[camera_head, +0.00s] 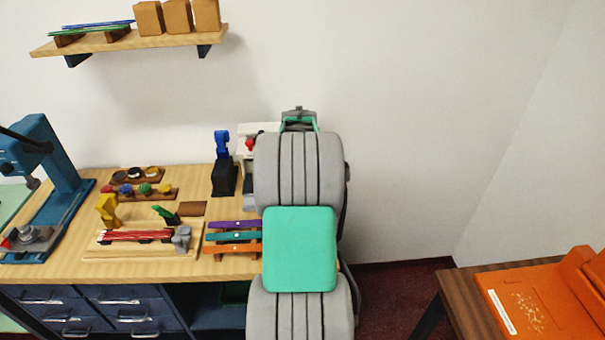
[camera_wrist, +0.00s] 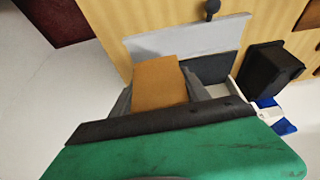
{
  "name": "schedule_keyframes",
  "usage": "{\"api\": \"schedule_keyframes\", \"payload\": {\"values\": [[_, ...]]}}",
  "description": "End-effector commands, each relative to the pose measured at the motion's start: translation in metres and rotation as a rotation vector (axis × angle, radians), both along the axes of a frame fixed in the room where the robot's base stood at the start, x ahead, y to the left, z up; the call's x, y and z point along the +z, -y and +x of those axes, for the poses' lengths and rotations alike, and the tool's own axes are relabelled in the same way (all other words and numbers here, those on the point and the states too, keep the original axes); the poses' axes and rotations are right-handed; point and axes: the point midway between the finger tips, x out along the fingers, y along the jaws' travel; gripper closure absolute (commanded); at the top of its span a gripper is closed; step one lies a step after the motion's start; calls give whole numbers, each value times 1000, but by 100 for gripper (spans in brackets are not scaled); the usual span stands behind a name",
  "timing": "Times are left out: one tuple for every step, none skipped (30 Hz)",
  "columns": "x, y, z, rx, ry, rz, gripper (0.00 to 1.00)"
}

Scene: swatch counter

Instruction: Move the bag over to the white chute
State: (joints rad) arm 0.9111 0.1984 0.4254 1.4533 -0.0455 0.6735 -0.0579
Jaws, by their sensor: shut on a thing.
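In the wrist view a tan-brown bag (camera_wrist: 158,76) sits between the two grey fingers of my gripper (camera_wrist: 160,92), which is shut on it. The bag's lower part is hidden behind the gripper's dark edge. Beyond and beside it is a pale white-grey panel with a darker grey face and a white edge, which looks like the chute (camera_wrist: 190,40). Whether the bag touches it, I cannot tell. In the head view a white piece (camera_head: 250,129) shows partly behind my arm; the bag and fingertips are hidden there.
A black holder with a blue top (camera_head: 224,178) stands left of my arm; it also shows in the wrist view (camera_wrist: 268,70). Colored strips (camera_head: 232,237), small tools and a blue press (camera_head: 48,160) occupy the counter. Brown blocks (camera_head: 178,17) sit on the wall shelf. An orange case (camera_head: 530,305) lies right.

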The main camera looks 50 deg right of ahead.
Motion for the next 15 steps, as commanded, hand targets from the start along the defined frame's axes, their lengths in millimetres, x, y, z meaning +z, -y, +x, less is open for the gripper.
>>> {"api": "schedule_keyframes", "payload": {"values": [[0,8,-6,-15,0,0,89],[-1,12,-8,-21,0,0,89],[-2,15,-10,-27,0,1,89],[-3,17,-11,-30,0,0,89],[-3,19,-12,-32,0,0,89],[-4,20,-13,-34,1,-1,89],[-6,20,-13,-34,1,-1,89],[-7,20,-13,-34,1,-1,89],[-10,20,-13,-34,0,0,89],[-12,19,-13,-34,0,0,89],[-15,19,-13,-34,0,0,89],[-20,19,-13,-34,0,0,89],[-23,19,-12,-33,0,0,89],[-27,19,-12,-32,0,0,89],[-32,19,-12,-32,0,0,89]]}}
